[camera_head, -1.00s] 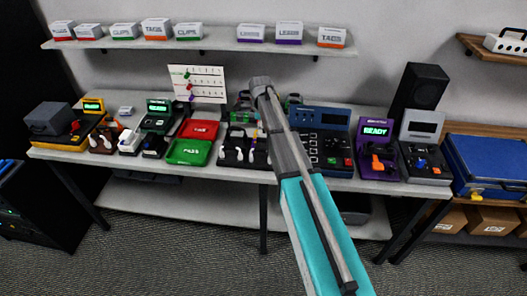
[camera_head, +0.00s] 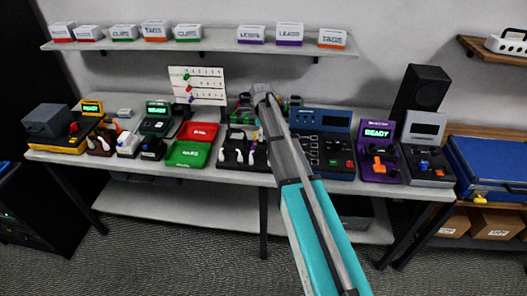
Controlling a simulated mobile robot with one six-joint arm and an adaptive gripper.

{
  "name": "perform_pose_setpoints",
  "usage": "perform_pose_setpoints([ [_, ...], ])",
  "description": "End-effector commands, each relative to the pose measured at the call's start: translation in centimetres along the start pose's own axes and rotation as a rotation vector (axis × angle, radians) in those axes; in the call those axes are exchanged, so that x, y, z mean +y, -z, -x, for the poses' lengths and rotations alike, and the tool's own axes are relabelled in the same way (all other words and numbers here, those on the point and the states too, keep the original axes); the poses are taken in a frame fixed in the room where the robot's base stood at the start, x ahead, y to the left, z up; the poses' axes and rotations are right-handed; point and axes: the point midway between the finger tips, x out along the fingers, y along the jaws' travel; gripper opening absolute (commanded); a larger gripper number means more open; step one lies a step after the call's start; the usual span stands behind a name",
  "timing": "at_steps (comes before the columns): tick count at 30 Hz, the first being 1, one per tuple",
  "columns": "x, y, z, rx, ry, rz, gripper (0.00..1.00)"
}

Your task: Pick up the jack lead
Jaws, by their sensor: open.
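My arm (camera_head: 290,165) reaches up from the bottom right over the bench, its wrist end (camera_head: 262,92) above the middle of the bench. My gripper's jaws are hidden behind the arm. Close to the left of the arm, a black holder (camera_head: 231,163) on the bench carries white-ended pieces and a purple one. These are too small for me to tell whether one is the jack lead. Other plug-like pieces sit in stands along the bench, and I cannot pick out the jack lead among them.
A red tray (camera_head: 198,131) and a green tray (camera_head: 187,154) lie left of the arm. A blue panel unit (camera_head: 321,118) and a purple READY station (camera_head: 377,131) stand to its right. A black speaker (camera_head: 419,90) is behind. A shelf (camera_head: 210,45) with labelled boxes hangs above.

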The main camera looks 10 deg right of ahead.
Motion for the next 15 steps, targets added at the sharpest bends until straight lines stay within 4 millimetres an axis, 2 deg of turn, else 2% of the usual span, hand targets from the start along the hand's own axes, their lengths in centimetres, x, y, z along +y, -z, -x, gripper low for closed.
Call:
perform_pose_setpoints([
  [3, 0.0, 0.2, -1.3, 0.0, 0.0, 0.0, 0.66],
  [15, 0.1, 0.3, -4.0, 0.0, 0.0, 0.0, 0.66],
])
